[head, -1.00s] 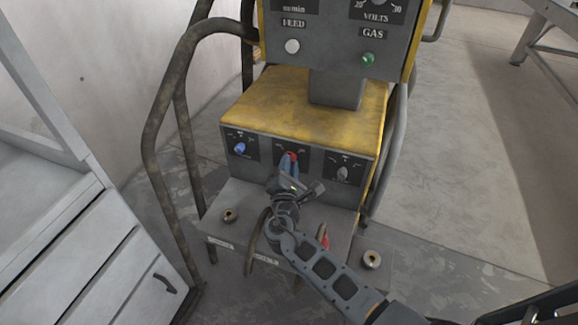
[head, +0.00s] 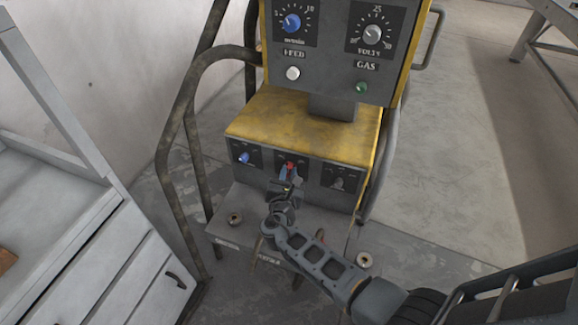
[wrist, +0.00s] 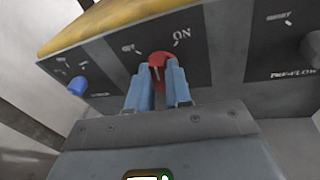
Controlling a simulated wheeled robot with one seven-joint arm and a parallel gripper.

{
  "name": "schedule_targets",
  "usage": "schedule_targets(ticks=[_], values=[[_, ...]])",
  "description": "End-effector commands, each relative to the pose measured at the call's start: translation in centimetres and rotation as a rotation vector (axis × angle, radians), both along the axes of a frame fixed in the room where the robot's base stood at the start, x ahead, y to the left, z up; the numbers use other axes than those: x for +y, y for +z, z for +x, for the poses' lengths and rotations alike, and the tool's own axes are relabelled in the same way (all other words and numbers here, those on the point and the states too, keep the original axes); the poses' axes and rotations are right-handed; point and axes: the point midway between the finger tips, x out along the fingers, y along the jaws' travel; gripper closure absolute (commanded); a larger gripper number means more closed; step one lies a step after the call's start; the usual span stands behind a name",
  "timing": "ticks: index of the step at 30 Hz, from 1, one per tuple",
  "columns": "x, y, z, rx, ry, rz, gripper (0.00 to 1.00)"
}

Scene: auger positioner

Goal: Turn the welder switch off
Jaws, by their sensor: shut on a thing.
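The welder switch is a red knob (head: 291,165) in the middle of the welder's lower front panel. In the wrist view the red knob (wrist: 159,58) has an OFF mark at its upper left and an ON mark at its upper right. My gripper (head: 288,174) reaches it from the front. Its two blue fingers (wrist: 159,80) are shut on the knob, one on each side. The fingers hide part of the knob's lower side. I cannot tell for sure which mark its pointer faces.
A blue knob (head: 243,157) sits left of the switch and a grey knob (head: 338,183) right of it. A ledge with brass sockets (head: 235,218) lies below. Bent pipe rails (head: 177,120) flank the welder. A grey drawer cabinet (head: 110,270) stands at left.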

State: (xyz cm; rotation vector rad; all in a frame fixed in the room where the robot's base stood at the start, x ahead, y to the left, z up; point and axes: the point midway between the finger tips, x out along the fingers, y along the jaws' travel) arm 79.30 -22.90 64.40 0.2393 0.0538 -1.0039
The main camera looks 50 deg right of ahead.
Motion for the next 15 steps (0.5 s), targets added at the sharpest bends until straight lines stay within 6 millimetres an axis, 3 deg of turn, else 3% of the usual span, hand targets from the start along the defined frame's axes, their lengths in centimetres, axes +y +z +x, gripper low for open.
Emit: schedule_targets(ticks=[15], values=[[0.24,0.56,0.55,0.464,0.001,-0.167,1.00]])
